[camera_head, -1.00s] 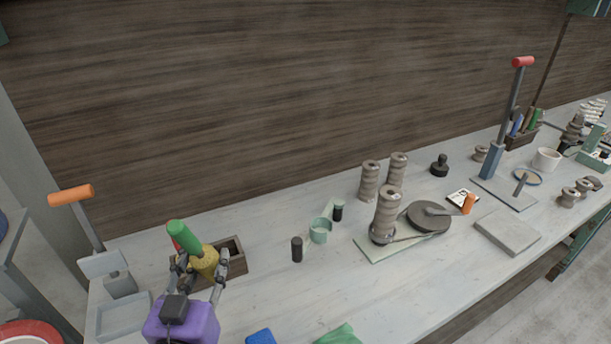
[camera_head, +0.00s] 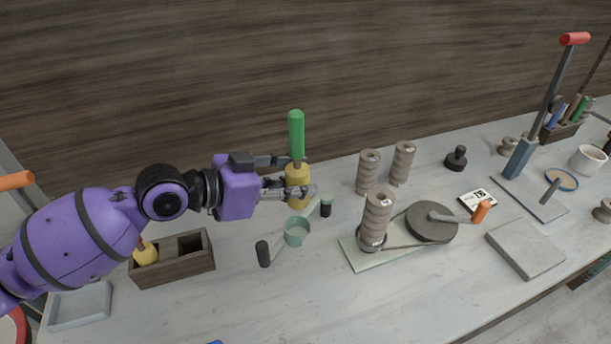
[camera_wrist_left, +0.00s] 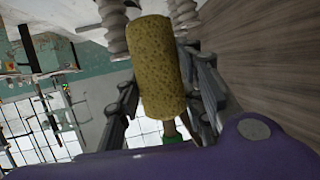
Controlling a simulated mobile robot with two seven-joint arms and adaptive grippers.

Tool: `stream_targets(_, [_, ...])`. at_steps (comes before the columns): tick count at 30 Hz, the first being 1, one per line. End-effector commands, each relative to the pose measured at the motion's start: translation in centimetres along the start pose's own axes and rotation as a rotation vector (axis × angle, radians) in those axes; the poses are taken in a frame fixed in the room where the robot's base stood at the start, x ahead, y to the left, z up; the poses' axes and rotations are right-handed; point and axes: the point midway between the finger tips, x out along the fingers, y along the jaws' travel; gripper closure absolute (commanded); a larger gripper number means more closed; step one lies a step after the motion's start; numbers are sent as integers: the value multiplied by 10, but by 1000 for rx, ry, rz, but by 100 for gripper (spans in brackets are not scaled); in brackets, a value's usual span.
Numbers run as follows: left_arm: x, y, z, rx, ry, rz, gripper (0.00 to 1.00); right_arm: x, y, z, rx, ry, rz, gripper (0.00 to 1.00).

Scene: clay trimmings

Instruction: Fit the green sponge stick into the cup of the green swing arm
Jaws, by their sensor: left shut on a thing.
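The green sponge stick (camera_head: 296,134) has a green handle and a yellow sponge end. It is upright, handle up, with its sponge end (camera_head: 298,188) between the fingers of my left gripper (camera_head: 297,176). The left gripper is shut on it. In the left wrist view the yellow sponge (camera_wrist_left: 161,66) fills the middle between the fingers. The green swing arm's cup (camera_head: 296,233) stands open on the bench just below the sponge; the stick is above it and seems apart from it. My right gripper is not in view.
A dark wooden box (camera_head: 178,267) holds another yellow sponge (camera_head: 146,254) at the left. A black cylinder (camera_head: 263,254) and a small dark jar (camera_head: 326,206) stand near the cup. Ribbed clay columns (camera_head: 376,220) and a banding wheel (camera_head: 432,222) stand to the right.

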Motion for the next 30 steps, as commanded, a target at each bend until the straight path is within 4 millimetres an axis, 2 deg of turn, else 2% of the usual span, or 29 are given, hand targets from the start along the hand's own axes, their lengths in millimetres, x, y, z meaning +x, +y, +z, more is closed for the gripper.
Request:
stream_targets(14, [-3, 0, -2, -2, -1, -7, 91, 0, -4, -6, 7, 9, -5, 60])
stream_targets(30, [15, 1, 46, -12, -5, -5, 91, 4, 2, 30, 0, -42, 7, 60])
